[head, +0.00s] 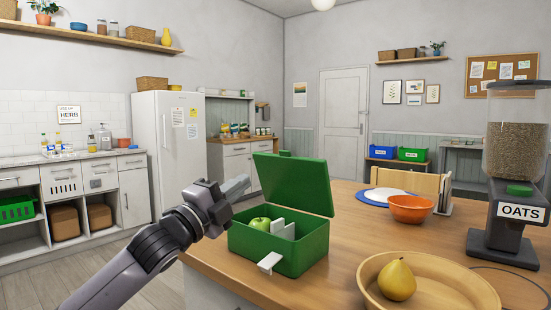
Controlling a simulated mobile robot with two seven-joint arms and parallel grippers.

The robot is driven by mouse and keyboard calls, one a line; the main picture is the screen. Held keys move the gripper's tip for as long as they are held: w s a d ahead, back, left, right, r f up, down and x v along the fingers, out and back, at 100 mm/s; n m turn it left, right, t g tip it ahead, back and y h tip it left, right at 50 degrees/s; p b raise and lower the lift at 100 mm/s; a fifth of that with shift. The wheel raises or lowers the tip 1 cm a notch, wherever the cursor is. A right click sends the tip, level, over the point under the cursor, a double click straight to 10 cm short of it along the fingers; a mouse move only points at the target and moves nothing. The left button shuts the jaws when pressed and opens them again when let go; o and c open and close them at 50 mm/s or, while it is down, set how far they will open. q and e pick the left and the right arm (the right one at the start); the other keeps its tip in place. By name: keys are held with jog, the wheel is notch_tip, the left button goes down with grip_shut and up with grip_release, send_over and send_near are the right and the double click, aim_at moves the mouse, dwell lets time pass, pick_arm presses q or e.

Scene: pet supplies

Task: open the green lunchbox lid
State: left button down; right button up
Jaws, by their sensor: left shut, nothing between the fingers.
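The green lunchbox (308,249) stands on the wooden table. Its lid (296,183) is raised and leans back a little past upright, so the inside shows. A green apple (260,223) and white dividers (283,229) are in the box. A white latch flap (270,262) sticks out from its front. My left gripper (236,187) is shut and empty, just left of the lid and above the box's left end. I cannot tell whether it touches the lid. My right gripper is not in view.
A wooden bowl (448,288) with a yellow pear (397,280) is at the front right of the table (341,252). An orange bowl (410,209) and a blue-rimmed plate (369,198) lie behind. An oats dispenser (513,180) stands at the right.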

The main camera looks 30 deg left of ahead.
pick_arm(q)
jog(key=p, duration=0.3)
send_near(283, 151)
jog(key=x, duration=0.5)
jog(key=shift+x, duration=0.95)
jog(key=shift+d, duration=0.1)
